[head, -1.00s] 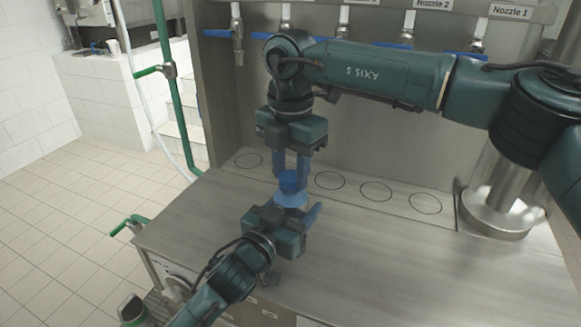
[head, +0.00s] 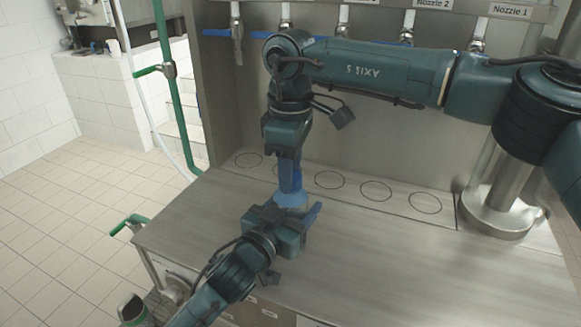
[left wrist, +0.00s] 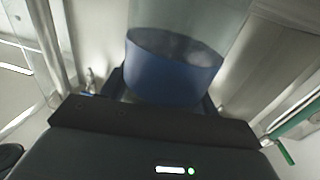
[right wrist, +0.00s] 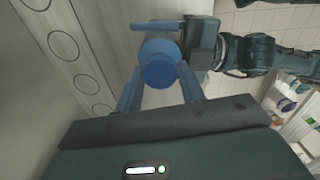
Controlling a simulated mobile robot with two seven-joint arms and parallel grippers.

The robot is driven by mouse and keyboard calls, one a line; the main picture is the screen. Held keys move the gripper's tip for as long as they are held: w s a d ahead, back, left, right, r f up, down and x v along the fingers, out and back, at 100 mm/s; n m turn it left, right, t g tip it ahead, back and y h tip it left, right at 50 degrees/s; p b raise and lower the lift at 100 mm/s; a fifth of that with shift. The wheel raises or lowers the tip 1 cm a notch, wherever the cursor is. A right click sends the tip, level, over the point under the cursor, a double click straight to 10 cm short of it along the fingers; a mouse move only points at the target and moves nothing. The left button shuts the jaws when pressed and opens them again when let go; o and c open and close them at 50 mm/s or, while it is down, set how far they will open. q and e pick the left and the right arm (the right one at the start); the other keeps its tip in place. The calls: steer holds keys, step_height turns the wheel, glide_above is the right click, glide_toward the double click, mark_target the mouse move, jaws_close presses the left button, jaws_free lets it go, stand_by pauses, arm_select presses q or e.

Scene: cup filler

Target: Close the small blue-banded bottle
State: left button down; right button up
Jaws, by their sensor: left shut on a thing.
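The small bottle with its blue band (left wrist: 172,75) stands between my left gripper's fingers; its clear body shows above the band in the left wrist view. My left gripper (head: 292,203) is shut on it, close to the counter. A round blue cap (right wrist: 160,62) is at the bottle's top in the right wrist view. My right gripper (right wrist: 159,68) points down from above with one finger on each side of the cap. I cannot tell whether the fingers press on it. In the head view my right gripper (head: 290,180) hides the cap and much of the bottle.
The steel counter (head: 400,260) has clear room at the right. Marked circles (head: 376,191) lie along its back, under a row of nozzles (head: 407,28). A steel column (head: 495,205) stands at the right. Green pipes (head: 170,75) rise beyond the counter's left end.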

steer(key=o, duration=0.4)
steer(key=shift+r, duration=2.25)
steer(key=shift+c, duration=0.3)
